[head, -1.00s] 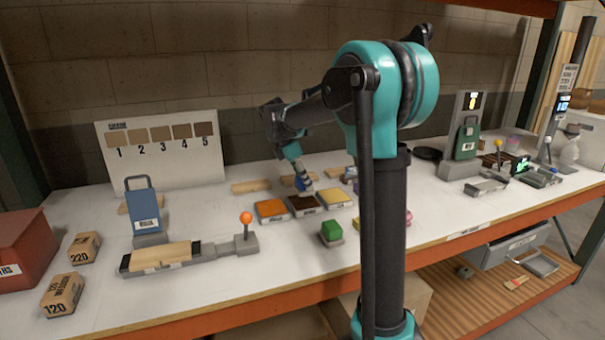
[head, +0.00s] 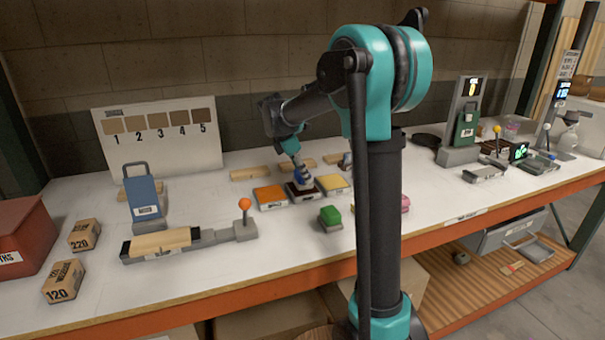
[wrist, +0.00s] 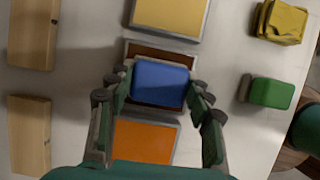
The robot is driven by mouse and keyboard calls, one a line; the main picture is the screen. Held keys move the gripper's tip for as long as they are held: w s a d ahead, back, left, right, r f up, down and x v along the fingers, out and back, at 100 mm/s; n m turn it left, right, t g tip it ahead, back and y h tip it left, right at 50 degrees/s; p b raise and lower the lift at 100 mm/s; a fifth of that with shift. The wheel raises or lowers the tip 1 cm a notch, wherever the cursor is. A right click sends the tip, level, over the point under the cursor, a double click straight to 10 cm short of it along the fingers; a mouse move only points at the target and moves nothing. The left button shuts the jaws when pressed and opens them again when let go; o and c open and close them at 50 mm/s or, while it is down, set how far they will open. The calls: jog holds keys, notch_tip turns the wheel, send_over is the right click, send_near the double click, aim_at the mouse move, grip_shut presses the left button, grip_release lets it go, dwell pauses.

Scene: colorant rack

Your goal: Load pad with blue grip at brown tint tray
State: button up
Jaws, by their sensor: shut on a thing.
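The brown tint tray (head: 305,196) sits between the orange tray (head: 270,195) and the yellow tray (head: 333,184). My gripper (wrist: 158,97) is shut on the pad with the blue grip (wrist: 161,82), one finger on either side of it. The pad is over the brown tray, whose far strip and rim show beyond it in the wrist view (wrist: 160,52). The pad's underside is hidden, so I cannot tell if it touches the tint. In the head view the blue grip (head: 302,183) is low over the tray.
A green-gripped pad (head: 330,216) stands in front of the trays. Wooden blocks (wrist: 29,132) lie behind them. A clamp with a wooden board (head: 160,241) and an orange-knobbed lever (head: 245,205) stand to the left. A sample board (head: 160,130) leans at the back.

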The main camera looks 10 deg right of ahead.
jog(key=shift+f, duration=0.55)
dwell(1.5)
jog(key=shift+r, duration=3.55)
jog(key=shift+s, duration=0.1)
